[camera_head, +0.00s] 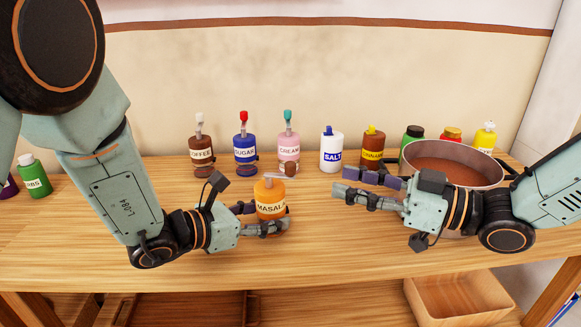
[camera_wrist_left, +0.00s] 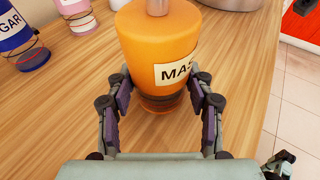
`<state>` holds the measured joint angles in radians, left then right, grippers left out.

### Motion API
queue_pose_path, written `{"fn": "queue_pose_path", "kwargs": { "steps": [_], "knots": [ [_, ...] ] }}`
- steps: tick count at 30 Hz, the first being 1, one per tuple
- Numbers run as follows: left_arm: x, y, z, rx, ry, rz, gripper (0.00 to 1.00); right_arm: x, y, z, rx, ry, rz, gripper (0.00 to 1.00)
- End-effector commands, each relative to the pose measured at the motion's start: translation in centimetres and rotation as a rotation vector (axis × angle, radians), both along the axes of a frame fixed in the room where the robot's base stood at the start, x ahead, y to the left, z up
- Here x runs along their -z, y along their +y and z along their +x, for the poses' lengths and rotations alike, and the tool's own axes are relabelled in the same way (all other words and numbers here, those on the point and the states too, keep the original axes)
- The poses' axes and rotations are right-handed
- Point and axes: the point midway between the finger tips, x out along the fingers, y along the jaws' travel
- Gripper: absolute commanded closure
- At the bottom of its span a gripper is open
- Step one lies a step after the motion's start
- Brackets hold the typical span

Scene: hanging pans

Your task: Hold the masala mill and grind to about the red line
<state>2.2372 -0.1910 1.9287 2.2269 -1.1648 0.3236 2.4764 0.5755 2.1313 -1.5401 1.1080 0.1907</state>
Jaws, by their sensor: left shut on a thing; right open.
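The orange masala mill (camera_head: 270,197) stands upright on the wooden table in the head view, with a grey stem and a brown crank knob on top. In the left wrist view the mill (camera_wrist_left: 158,45) fills the middle, with its label turned to the right and a dark ringed base. My left gripper (camera_head: 262,218) is shut around the lower part of the mill, one finger on each side, as the left wrist view (camera_wrist_left: 160,105) also shows. My right gripper (camera_head: 345,183) is open and empty, to the right of the mill and apart from it.
Coffee (camera_head: 201,155), sugar (camera_head: 245,153) and cream (camera_head: 289,150) dispensers stand behind the mill. Salt (camera_head: 332,152) and an orange-brown bottle (camera_head: 373,150) stand further right. A pan of brown contents (camera_head: 452,152) is behind my right arm. The table front (camera_head: 330,235) is clear.

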Motion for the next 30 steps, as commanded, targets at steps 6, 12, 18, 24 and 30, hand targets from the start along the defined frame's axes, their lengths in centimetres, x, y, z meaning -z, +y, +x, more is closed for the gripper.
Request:
{"fn": "queue_pose_path", "kwargs": {
  "steps": [6, 12, 18, 24, 30],
  "knots": [
    [0.2, 0.0, -0.1, 0.001, 0.003, 0.002, 0.80, 0.1, 1.7, 0.9, -0.003, 0.001, -0.003, 0.58],
    [0.1, 0.0, -0.1, 0.001, 0.003, 0.002, 0.80, 0.1, 3.3, 1.8, -0.003, 0.002, -0.004, 0.58],
    [0.1, 0.0, -0.1, 0.001, 0.003, 0.002, 0.80, 0.1, 5.1, 2.8, -0.003, 0.002, -0.004, 0.58],
    [0.1, 0.0, -0.1, 0.000, 0.002, 0.002, 0.80, 0.1, 7.1, 4.0, -0.003, 0.002, -0.003, 0.58],
    [0.1, 0.0, 0.0, 0.000, 0.002, 0.002, 0.80, 0.1, 8.9, 5.0, -0.002, 0.002, -0.001, 0.58]
  ]
}}
